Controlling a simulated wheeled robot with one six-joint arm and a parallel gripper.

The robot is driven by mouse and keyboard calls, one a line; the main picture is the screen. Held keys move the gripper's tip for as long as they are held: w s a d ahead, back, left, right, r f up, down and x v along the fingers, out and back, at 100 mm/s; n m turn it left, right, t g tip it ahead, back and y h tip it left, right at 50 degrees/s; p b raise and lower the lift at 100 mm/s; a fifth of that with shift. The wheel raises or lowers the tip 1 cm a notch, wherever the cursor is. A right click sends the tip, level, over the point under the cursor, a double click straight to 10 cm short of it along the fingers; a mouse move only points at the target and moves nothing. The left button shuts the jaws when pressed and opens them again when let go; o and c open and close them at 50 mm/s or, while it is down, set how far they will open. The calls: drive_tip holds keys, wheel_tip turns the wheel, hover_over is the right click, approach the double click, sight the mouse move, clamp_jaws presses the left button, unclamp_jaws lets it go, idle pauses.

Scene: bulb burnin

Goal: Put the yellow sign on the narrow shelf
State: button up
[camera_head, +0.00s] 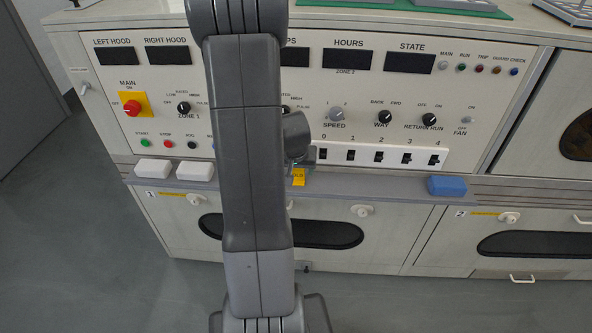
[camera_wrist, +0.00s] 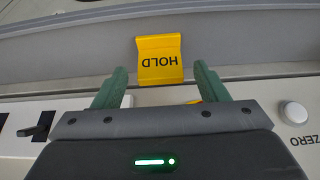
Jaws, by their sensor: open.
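The yellow sign (camera_wrist: 160,60) marked HOLD is ahead of my gripper (camera_wrist: 160,74) in the wrist view, with its word upside down. It appears at the narrow grey shelf (camera_wrist: 245,50), by the shelf's panel-side edge. My green fingers are open, one on each side of the sign's near end, with gaps showing; nothing is held. In the head view the sign (camera_head: 298,177) shows just right of my arm, at the shelf (camera_head: 370,184) below the switch row. My arm hides part of the shelf, and I cannot tell whether the sign rests on it.
A blue block (camera_head: 447,186) lies at the shelf's right, and two white blocks (camera_head: 153,168) (camera_head: 195,171) at its left. The switch strip (camera_head: 380,155) and knobs stand close above the shelf. A small yellow patch (camera_wrist: 195,101) shows beside my right finger.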

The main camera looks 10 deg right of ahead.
drive_tip(key=p+v, duration=0.1)
drive_tip(key=v, duration=0.8)
drive_tip(key=shift+s+r, duration=0.25)
drive_tip(key=shift+r, duration=0.05)
